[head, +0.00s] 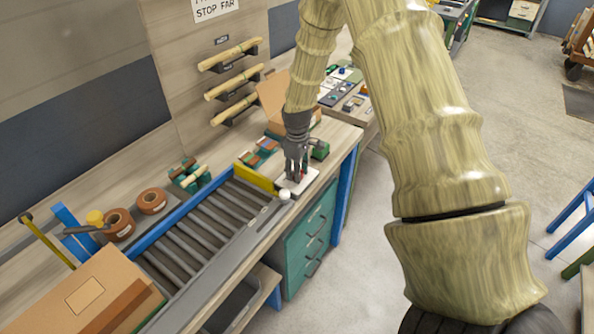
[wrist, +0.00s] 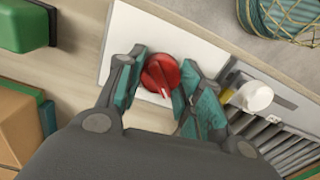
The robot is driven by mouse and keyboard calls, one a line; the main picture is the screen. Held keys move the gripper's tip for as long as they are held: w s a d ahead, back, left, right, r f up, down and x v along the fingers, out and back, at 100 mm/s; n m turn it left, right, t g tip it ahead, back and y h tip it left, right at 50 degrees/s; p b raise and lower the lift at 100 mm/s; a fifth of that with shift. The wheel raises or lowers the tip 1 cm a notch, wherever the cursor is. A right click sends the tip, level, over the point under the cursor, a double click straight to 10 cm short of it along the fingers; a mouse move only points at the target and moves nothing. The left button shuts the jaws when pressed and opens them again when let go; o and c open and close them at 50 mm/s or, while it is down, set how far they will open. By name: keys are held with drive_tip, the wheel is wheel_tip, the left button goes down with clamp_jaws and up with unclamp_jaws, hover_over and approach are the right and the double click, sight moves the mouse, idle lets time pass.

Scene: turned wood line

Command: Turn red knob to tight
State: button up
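The red knob (wrist: 160,74) is round with a raised ridge and a pale pointer mark near its lower edge in the wrist view. It sits on a white plate (wrist: 200,42). My gripper (wrist: 163,58) has its teal-padded fingers on either side of the knob, very close to it. I cannot tell whether both pads touch it. No tight mark is readable. In the head view my gripper (head: 294,179) points down at the white plate (head: 305,181) on the bench, and it mostly hides the knob.
A roller conveyor (head: 200,225) with a yellow end stop (head: 256,178) lies left of the plate. A white round-topped part (wrist: 256,95) stands close to my right finger. A green block (head: 320,151) and a cardboard box (head: 272,98) are behind. Teal drawers (head: 305,240) are below.

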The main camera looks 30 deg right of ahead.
drive_tip(key=shift+m, duration=0.4)
drive_tip(key=m, duration=0.3)
drive_tip(key=shift+m, duration=0.4)
drive_tip(key=m, duration=0.4)
drive_tip(key=shift+r+m+b, duration=0.1)
drive_tip(key=shift+m+b, duration=0.2)
drive_tip(key=m, duration=0.4)
drive_tip(key=shift+d, duration=0.1)
drive_tip(key=m, duration=0.4)
drive_tip(key=shift+m, duration=0.3)
drive_tip(key=o, duration=1)
drive_tip(key=shift+o, duration=0.2)
